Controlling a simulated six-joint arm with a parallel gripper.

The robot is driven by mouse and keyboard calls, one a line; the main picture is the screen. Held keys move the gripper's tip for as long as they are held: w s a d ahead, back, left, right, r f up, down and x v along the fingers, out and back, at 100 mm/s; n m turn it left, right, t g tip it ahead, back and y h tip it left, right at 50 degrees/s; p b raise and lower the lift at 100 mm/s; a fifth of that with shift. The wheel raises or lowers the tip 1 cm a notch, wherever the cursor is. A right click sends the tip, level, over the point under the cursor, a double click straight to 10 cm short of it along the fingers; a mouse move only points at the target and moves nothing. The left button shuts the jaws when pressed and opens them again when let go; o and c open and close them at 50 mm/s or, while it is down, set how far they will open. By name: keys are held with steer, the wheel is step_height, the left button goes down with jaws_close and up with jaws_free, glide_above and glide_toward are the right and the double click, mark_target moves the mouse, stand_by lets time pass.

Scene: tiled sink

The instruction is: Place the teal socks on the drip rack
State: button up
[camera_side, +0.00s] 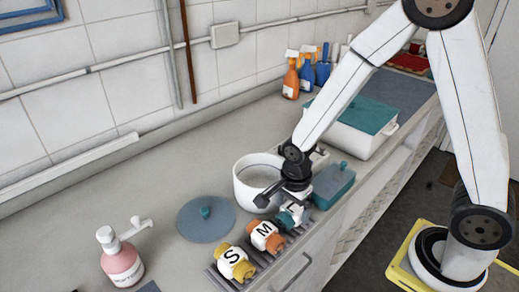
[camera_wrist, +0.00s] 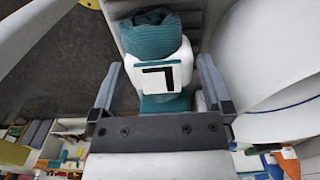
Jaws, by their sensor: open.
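The teal socks (camera_wrist: 153,35) are a roll with a white band marked L. In the side view the teal socks (camera_side: 290,214) are at the far end of the dark slatted drip rack (camera_side: 214,274), partly hidden by my gripper. My gripper (camera_side: 287,203) is low over them. In the wrist view my open gripper (camera_wrist: 159,66) has one finger on each side of the roll, with small gaps. Orange socks marked M (camera_side: 265,236) and yellow socks marked S (camera_side: 236,264) lie in a row on the rack.
A white pot (camera_side: 246,176) stands close beside my gripper, with a teal lidded box (camera_side: 333,184) on its other side. A round blue lid (camera_side: 205,220) and a pink pump bottle (camera_side: 122,262) are at left. The counter at upper left is clear.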

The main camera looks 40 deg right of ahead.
mark_target(293, 207)
step_height(293, 207, up, 10)
steer(key=shift+r, duration=0.2)
stand_by(0.4)
stand_by(0.6)
steer(key=n, duration=0.1)
steer(key=d+n, duration=0.1)
steer(key=n, duration=0.1)
steer(key=s+f+n, duration=0.1)
steer(key=shift+d+n+t, duration=0.15)
steer(key=shift+n+t, duration=0.15)
steer(key=n, duration=0.2)
steer(key=d+n, duration=0.1)
steer(key=n, duration=0.1)
steer(key=shift+s+f+t, duration=0.3)
steer(key=shift+s+f, duration=0.05)
steer(key=shift+s, duration=0.05)
steer(key=n, duration=0.3)
steer(key=s+d+f+n+t, duration=0.1)
steer(key=n, duration=0.2)
steer(key=s+d+n, duration=0.1)
steer(key=n, duration=0.2)
steer(key=shift+s+d+f, duration=0.1)
steer(key=shift+f, duration=0.15)
